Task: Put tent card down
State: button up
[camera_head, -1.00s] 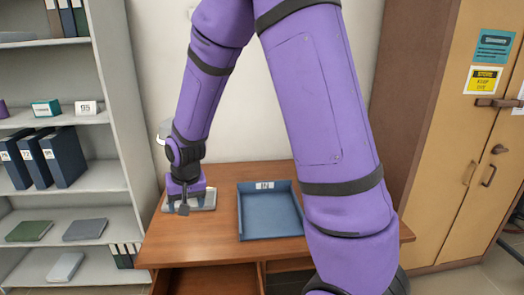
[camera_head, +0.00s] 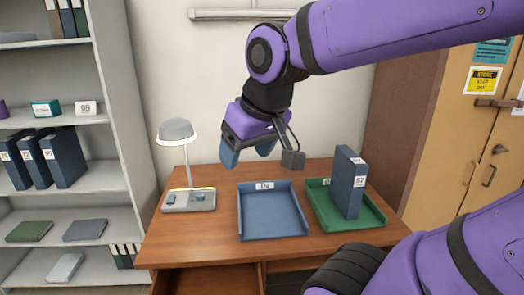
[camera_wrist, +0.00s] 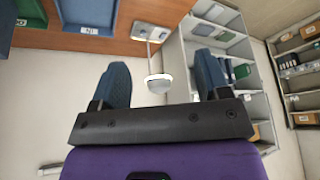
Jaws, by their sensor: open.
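A small white tent-shaped card marked with dark digits (camera_head: 86,108) stands on the left shelf. A teal block-like item with a pale label (camera_head: 46,109) stands beside it; I cannot tell whether it is a tent card too. My gripper (camera_head: 246,155) is raised above the back of the desk, behind and above the blue tray, far from both. Its two blue fingers are apart with nothing between them, as the wrist view (camera_wrist: 161,66) also shows. No card is in my gripper.
A desk lamp (camera_head: 176,130) stands at the desk's left. A blue tray (camera_head: 272,232) lies mid-desk, empty. A green tray (camera_head: 374,213) at right holds an upright blue binder (camera_head: 348,182). Shelves (camera_head: 108,182) stand left, a cabinet (camera_head: 450,150) right.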

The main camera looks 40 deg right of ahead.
jog(key=shift+s+d+r, duration=0.1)
jog(key=shift+s+r, duration=0.1)
jog(key=shift+s, duration=0.75)
jog(key=shift+s+d+r, duration=0.1)
jog(key=shift+s+r, duration=0.1)
jog(key=shift+s, duration=0.7)
jog(key=shift+c, duration=0.2)
